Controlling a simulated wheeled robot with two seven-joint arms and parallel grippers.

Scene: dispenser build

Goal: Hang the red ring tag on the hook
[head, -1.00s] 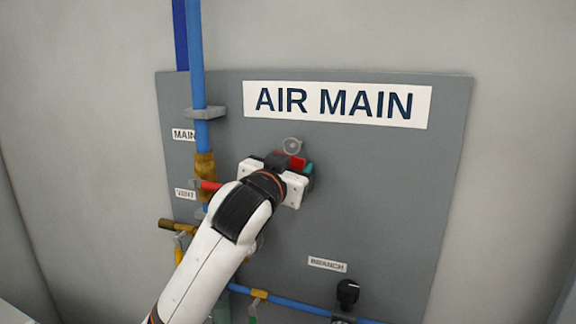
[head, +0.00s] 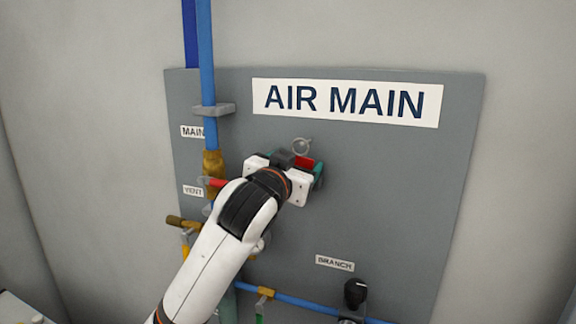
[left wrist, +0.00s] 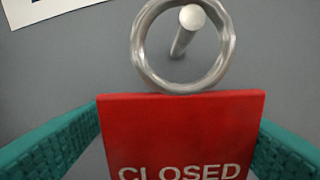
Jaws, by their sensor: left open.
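The red tag (left wrist: 183,135), marked CLOSED, hangs below its metal ring (left wrist: 140,50) in front of the grey panel. The hook, a round-ended metal peg (left wrist: 190,18), shows inside the ring's opening in the left wrist view, and the ring appears to be around it. In the head view the tag (head: 305,162) and ring (head: 302,147) show just beyond my left gripper (head: 296,165). The gripper is open, with one teal finger on each side of the tag, close to its edges. Whether the fingers touch the tag is unclear. My right gripper is not in view.
The grey panel (head: 400,190) carries an AIR MAIN sign (head: 345,102) above the ring. A blue pipe (head: 207,60) with brass fittings and a red handle (head: 216,182) runs to the left. A black knob (head: 355,292) is at lower right. The panel's right side is clear.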

